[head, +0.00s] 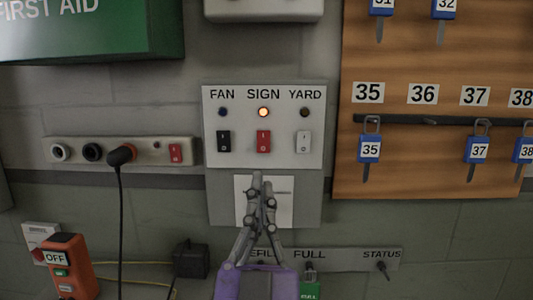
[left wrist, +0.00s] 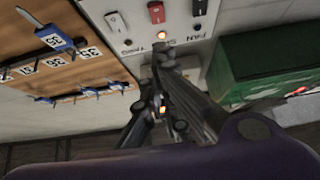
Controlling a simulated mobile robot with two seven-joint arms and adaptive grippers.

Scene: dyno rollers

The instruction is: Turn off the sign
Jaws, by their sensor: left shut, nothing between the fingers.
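The switch panel (head: 218,160) is a white plate on the wall with FAN, SIGN and YARD labels. The red SIGN rocker switch (head: 264,141) is in the middle, and the lamp (head: 263,112) above it glows orange. The FAN switch (head: 223,141) is black and the YARD switch (head: 304,141) is white; their lamps look dark. My left gripper (head: 262,178) is shut and empty, its tips just below the SIGN switch in the head view. The left wrist view shows the red switch (left wrist: 156,12) upside down beyond the fingertips (left wrist: 162,52). Contact cannot be told. My right gripper is out of view.
A wooden key board (head: 440,165) with blue-tagged keys is at right. A socket strip (head: 75,150) with a plugged black cord is at left. A green first aid box (head: 90,35) is upper left, and an orange OFF device (head: 68,268) lower left. A REFILL/FULL/STATUS strip (head: 345,258) runs below.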

